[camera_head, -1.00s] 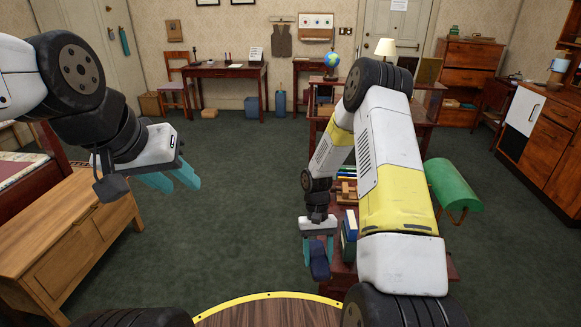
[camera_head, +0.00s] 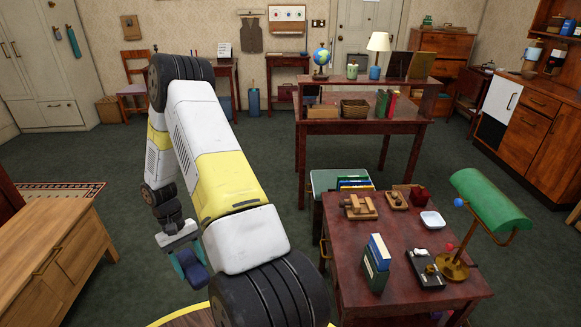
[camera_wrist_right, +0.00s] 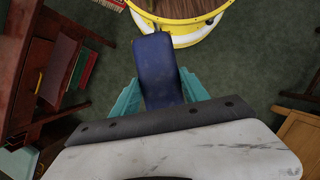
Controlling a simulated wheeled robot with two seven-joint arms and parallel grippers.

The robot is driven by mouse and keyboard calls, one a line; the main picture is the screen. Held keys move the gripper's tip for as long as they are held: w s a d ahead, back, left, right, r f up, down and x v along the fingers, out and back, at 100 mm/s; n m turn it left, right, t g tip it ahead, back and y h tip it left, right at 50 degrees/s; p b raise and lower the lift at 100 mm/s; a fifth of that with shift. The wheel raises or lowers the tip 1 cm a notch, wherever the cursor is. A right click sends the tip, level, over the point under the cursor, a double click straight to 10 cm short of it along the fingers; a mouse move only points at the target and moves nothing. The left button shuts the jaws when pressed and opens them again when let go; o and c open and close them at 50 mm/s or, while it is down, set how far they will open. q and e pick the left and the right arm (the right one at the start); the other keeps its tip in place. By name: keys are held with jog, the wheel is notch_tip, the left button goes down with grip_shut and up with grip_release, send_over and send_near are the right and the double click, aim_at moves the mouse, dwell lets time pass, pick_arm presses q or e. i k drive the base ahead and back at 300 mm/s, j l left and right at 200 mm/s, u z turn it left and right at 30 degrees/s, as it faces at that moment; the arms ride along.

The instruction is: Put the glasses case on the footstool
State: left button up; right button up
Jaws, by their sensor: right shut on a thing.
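The glasses case is a dark blue, rounded oblong (camera_wrist_right: 160,70). My right gripper (camera_head: 191,268) is shut on it, its teal fingers on either side. The case (camera_head: 194,266) is held above the dark green carpet, between the wooden chest at left and the red-brown table at right. I cannot identify the footstool for sure; a low grey-green-topped piece (camera_head: 322,182) stands behind the table's left corner, with books at its right side, partly hidden by the table. My left gripper is out of view.
The red-brown table (camera_head: 400,298) holds books (camera_head: 377,265), wooden pieces, a white dish (camera_head: 432,220) and a green lamp (camera_head: 490,200). A light wooden chest (camera_head: 60,245) stands at left. A shelved desk (camera_head: 365,128) stands farther back. Open carpet lies between chest and table.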

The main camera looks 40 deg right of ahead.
aim_at(327, 180)
jog(key=i+z, duration=0.25)
jog(key=i, duration=0.15)
jog(key=i+j+z, duration=0.15)
jog(key=i+z, duration=0.15)
jog(key=i+j+z, duration=0.25)
jog(key=i, duration=0.2)
jog(key=i+l+z, duration=0.15)
jog(key=i+z, duration=0.25)
jog(key=i, duration=0.15)
jog(key=i+z, duration=0.45)
jog(key=i, duration=0.15)
jog(key=i+j+z, duration=0.2)
jog(key=i+z, duration=0.2)
jog(key=i, duration=0.15)
jog(key=i+z, duration=0.25)
jog(key=i+j+z, duration=0.1)
jog(key=i+z, duration=0.2)
jog(key=i, duration=0.05)
